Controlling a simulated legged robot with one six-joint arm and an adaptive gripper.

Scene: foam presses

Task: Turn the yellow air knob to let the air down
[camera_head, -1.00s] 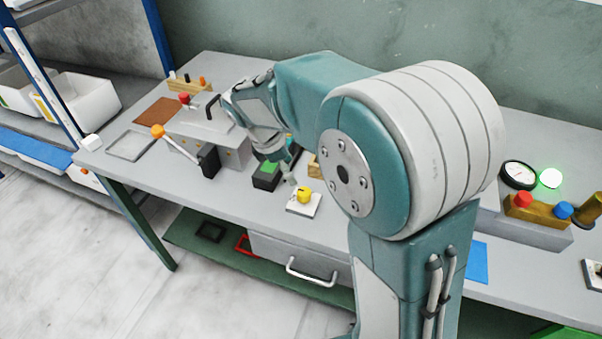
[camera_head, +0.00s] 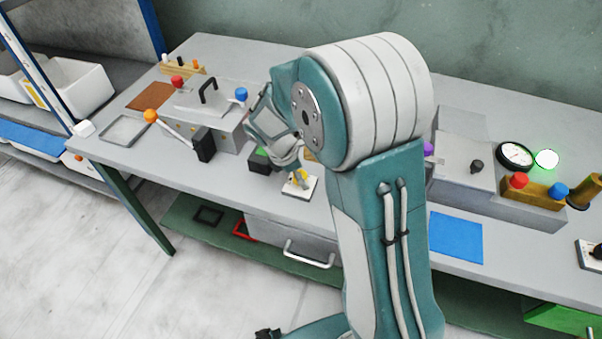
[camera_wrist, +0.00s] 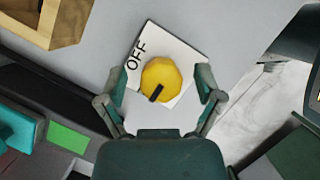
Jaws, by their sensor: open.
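The yellow air knob (camera_wrist: 161,78) sits on a white plate (camera_wrist: 184,46) marked OFF, with a black pointer mark on the knob's lower edge in the wrist view. In the head view the yellow knob (camera_head: 298,180) shows only partly on its plate (camera_head: 302,192); my gripper hides the rest. My gripper (camera_wrist: 163,80) is open, with one finger on each side of the knob. I cannot tell whether either finger touches it. In the head view my gripper (camera_head: 296,170) is right over the knob.
A black box with a green top (camera_head: 259,160) stands just left of the knob. A press with an orange-tipped lever (camera_head: 150,116) is further left. On the right are a gauge (camera_head: 514,156), a lit green lamp (camera_head: 547,159) and a blue mat (camera_head: 456,238).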

